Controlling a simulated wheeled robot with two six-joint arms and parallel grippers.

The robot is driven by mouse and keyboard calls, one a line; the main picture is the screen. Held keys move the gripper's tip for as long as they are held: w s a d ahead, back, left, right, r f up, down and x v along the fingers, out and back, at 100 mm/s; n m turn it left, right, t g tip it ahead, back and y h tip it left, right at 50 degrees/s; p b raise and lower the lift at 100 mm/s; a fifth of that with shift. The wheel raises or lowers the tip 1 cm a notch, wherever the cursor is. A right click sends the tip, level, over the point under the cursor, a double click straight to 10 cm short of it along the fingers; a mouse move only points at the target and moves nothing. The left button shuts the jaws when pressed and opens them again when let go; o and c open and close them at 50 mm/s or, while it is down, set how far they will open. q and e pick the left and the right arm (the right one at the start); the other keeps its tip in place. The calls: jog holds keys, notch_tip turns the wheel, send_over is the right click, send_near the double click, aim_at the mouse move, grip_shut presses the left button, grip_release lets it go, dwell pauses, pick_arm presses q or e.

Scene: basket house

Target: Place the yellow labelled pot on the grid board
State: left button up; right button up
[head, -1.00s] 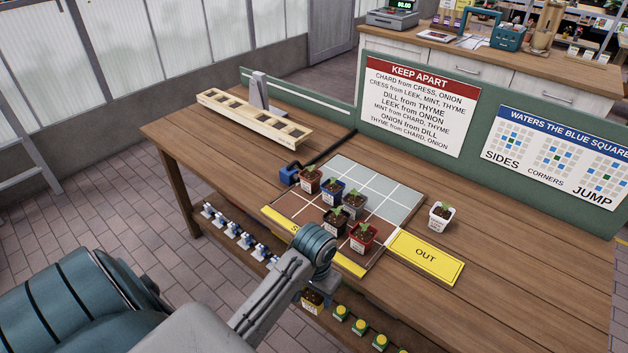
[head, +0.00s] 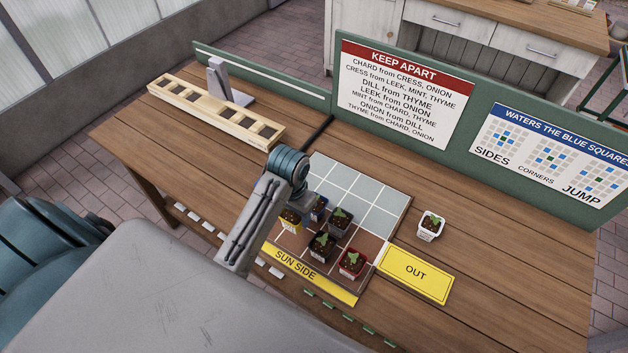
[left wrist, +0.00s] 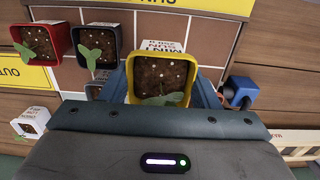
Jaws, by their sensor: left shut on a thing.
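The yellow labelled pot (head: 290,219) holds a small seedling and shows at the left part of the grid board (head: 375,182). In the left wrist view the pot (left wrist: 159,80) sits between the blue fingers of my left gripper (left wrist: 160,88), which is shut on it. Its white label reads MINT and SUN. The pot is upright over the brown tiles near the board's edge; I cannot tell whether it touches the board. My left arm hides part of the board in the head view. My right gripper is not in view.
On the board stand a blue pot (head: 319,208), a grey pot (head: 341,221), a dark pot (head: 321,247) and a red pot (head: 352,264). A white pot (head: 431,227) stands off the board, behind the yellow OUT plate (head: 415,274). A wooden rack (head: 213,109) lies at the back left.

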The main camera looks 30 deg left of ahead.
pick_arm(q)
notch_tip(320, 180, down, 3)
jog(key=shift+s+a+r+p, duration=0.1)
jog(key=shift+a+r+p, duration=0.05)
jog(key=shift+p, duration=0.4)
jog(key=shift+f, duration=0.35)
notch_tip(320, 180, down, 4)
jog(key=shift+r+p, duration=0.25)
jog(key=shift+p, duration=0.4)
jog(key=shift+f, duration=0.4)
jog(key=o, duration=1.1)
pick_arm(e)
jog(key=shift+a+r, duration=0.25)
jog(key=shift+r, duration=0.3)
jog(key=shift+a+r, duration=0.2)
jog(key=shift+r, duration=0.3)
